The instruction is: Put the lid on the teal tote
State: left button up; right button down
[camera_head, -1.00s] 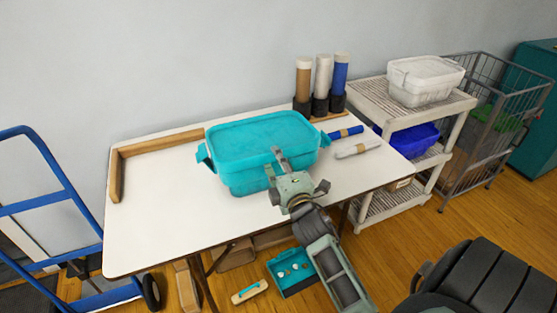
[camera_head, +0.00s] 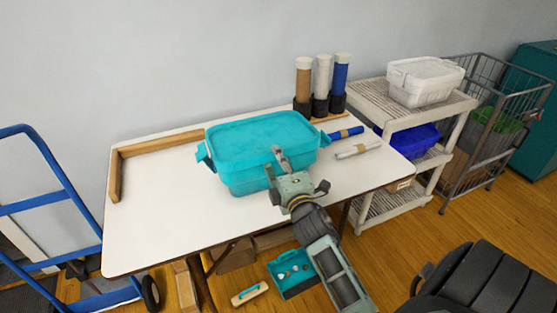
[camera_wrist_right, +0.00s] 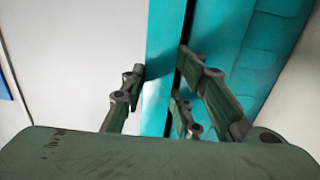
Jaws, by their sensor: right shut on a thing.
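The teal tote (camera_head: 243,182) stands upright on the white table, with handles at its left and right ends. The teal lid (camera_head: 255,135) lies over its top and looks about level; I cannot tell whether it is fully seated. My right gripper (camera_head: 277,166) is at the front right side of the lid, shut on its edge. In the right wrist view, the lid's edge (camera_wrist_right: 163,65) runs as a teal strip between the fingers of the right gripper (camera_wrist_right: 163,85), with a dark gap beside it. My left gripper is out of view.
The white table (camera_head: 150,230) has free room left of the tote. A wooden corner frame (camera_head: 155,145) lies at its back left. A shelf cart (camera_head: 365,100) stands beyond.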

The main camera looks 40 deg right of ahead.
aim_at(277, 165)
jog(key=f, duration=0.1)
jog(key=f+g, duration=0.1)
jog(key=f, duration=0.1)
jog(key=shift+s+f, duration=0.2)
jog(key=shift+f, duration=0.1)
jog(key=c, duration=1.7)
grip_release()
jog(key=o, duration=0.5)
jog(key=shift+w+d+f, duration=0.15)
jog(key=shift+w+f, duration=0.15)
jog(key=shift+w, duration=0.05)
jog(key=shift+w+d, duration=0.15)
jog(key=shift+d, duration=0.2)
jog(key=shift+r, duration=0.15)
jog(key=shift+a, duration=0.1)
jog(key=v, duration=1.2)
